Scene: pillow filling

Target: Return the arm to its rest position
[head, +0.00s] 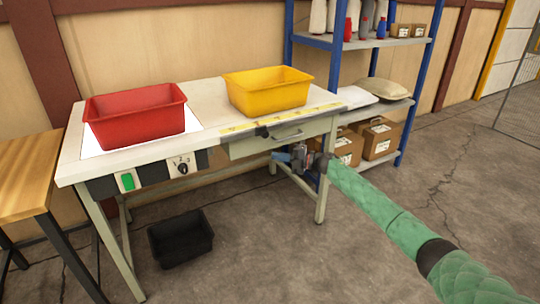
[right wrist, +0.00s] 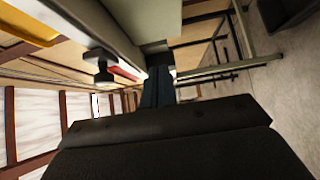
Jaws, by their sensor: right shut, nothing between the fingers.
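My right arm (head: 400,225), in a green sleeve, reaches in from the lower right in the head view. Its right gripper (head: 282,157) is at the front of the workbench, just below the drawer (head: 265,142) and near the right front leg. The gripper is shut and holds nothing. In the right wrist view, the dark gripper (right wrist: 158,88) points along the underside of the bench edge. Whether it touches the bench cannot be told. My left gripper is not in view.
The workbench (head: 75,160) carries a red bin (head: 135,115) and a yellow bin (head: 268,92). A black bin (head: 180,238) sits on the floor underneath. A blue-framed shelf (head: 335,55) with boxes stands behind right. A wooden table (head: 25,170) is at left. Floor at front is clear.

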